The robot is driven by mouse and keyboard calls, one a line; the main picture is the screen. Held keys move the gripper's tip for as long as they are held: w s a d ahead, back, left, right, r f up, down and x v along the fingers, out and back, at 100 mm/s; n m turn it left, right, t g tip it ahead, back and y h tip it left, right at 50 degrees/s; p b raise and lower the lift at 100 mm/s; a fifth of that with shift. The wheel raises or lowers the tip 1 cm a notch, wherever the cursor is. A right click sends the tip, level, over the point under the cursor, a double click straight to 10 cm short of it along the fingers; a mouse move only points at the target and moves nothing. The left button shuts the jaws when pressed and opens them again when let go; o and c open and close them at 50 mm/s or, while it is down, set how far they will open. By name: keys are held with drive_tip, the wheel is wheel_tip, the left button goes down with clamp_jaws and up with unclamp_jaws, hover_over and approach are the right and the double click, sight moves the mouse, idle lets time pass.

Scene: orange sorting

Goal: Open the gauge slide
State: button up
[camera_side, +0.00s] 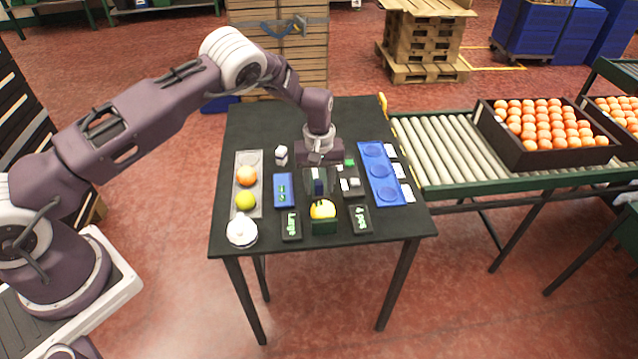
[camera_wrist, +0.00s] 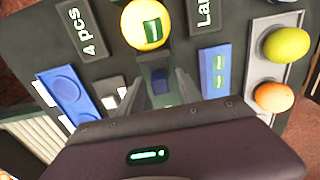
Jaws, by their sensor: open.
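My gripper (camera_side: 319,186) hangs over the middle of the black table, pointing down, with its fingers apart. In the wrist view the two fingers (camera_wrist: 162,92) stand on either side of a small dark-blue block (camera_wrist: 159,76), which also shows in the side view (camera_side: 318,186). This block looks like the gauge slide's handle; I cannot tell whether the fingers touch it. The fruit shows in the wrist view with a green mark (camera_wrist: 146,20). The slide's position is mostly hidden.
A grey tray (camera_side: 240,166) with an orange and a yellow-green fruit stands left, beside a blue panel (camera_side: 283,189). A blue tray (camera_side: 368,153) with round recesses stands right. Signs "Large" (camera_side: 291,225) and "4 pcs" (camera_side: 360,219) flank the fruit.

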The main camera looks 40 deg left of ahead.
clamp_jaws()
idle(1.3)
